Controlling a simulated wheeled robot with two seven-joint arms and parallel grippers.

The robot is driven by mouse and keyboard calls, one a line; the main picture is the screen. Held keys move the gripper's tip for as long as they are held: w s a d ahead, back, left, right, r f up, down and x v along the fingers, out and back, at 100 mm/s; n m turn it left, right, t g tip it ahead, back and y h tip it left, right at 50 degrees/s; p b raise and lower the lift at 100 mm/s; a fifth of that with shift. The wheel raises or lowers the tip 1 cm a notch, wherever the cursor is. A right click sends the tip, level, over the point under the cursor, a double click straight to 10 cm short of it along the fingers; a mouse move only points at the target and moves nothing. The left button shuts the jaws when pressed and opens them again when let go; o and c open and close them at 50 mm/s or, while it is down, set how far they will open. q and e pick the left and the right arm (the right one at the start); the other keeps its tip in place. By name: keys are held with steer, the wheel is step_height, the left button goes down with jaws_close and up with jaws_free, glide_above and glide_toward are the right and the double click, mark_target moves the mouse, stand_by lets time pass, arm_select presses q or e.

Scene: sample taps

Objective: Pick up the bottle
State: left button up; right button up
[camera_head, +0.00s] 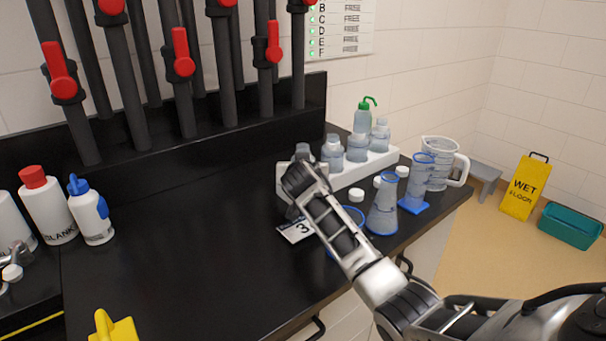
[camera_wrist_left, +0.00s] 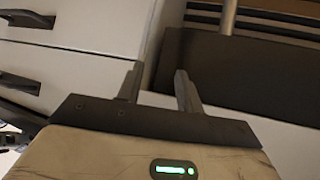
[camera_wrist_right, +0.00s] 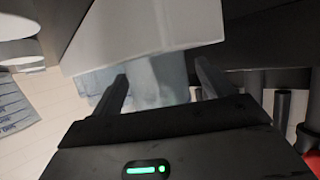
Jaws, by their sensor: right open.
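Several clear, grey-tinted bottles (camera_head: 332,153) stand in a white rack (camera_head: 378,161) on the black bench in the head view. My right gripper (camera_head: 291,190) is at the left end of the rack, beside the nearest bottles, and partly hides them. In the right wrist view, my right gripper (camera_wrist_right: 162,80) is open, with a translucent bottle (camera_wrist_right: 168,72) showing between and beyond its fingers. I cannot tell whether they touch it. My left gripper (camera_wrist_left: 160,72) is open and empty in the left wrist view, in front of drawer fronts, and is outside the head view.
A flask (camera_head: 383,207), a blue-based cylinder (camera_head: 417,184), a beaker (camera_head: 437,165) and white caps stand right of my right arm. A "3" card (camera_head: 296,230) lies near my gripper. Pipes with red-handled taps (camera_head: 181,54) rise behind. The bench middle is clear.

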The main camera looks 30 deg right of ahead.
steer(key=c, duration=1.1)
arm_select(q)
steer(key=shift+s+f, duration=0.1)
steer(key=shift+s, duration=0.05)
